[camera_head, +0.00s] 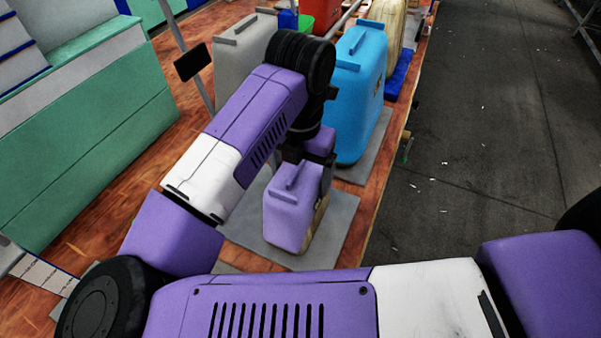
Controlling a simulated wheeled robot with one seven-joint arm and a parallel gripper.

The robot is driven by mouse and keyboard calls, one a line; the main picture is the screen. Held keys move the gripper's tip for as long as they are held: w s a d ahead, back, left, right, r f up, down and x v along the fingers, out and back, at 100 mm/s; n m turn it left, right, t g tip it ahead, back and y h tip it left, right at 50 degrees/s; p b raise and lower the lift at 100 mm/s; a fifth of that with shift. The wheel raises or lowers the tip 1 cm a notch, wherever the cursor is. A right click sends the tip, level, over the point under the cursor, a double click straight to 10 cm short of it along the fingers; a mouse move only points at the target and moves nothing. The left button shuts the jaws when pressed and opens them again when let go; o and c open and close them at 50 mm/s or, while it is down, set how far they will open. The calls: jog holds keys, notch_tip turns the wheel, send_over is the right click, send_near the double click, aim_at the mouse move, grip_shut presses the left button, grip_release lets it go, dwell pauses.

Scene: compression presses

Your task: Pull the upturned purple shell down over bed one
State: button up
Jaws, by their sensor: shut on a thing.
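The pale purple shell (285,219) is a boxy cover with a raised bar on its upper face. It stands steeply on a flat grey plate (340,219) at the centre of the view. A beige strip shows along its right side. My gripper (308,163) is at the shell's upper back edge, shut on the purple shell. The fingertips are partly hidden by the shell and my wrist. My forearm covers the area left of and behind it. I cannot tell which bed is number one, and no label is readable.
A bright blue shell (355,100) stands just behind my gripper, and a grey shell (240,58) is to its left. Red (321,12) and cream (385,25) shells are farther back. A green and white bench (90,130) is at left. Open dark floor (480,150) lies right of the wooden surface.

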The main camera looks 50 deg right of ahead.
jog(key=shift+f+b, duration=0.4)
jog(key=shift+b, duration=0.05)
jog(key=o, duration=1.9)
jog(key=shift+r, duration=0.1)
notch_tip(320, 180, up, 8)
jog(key=shift+f, duration=0.15)
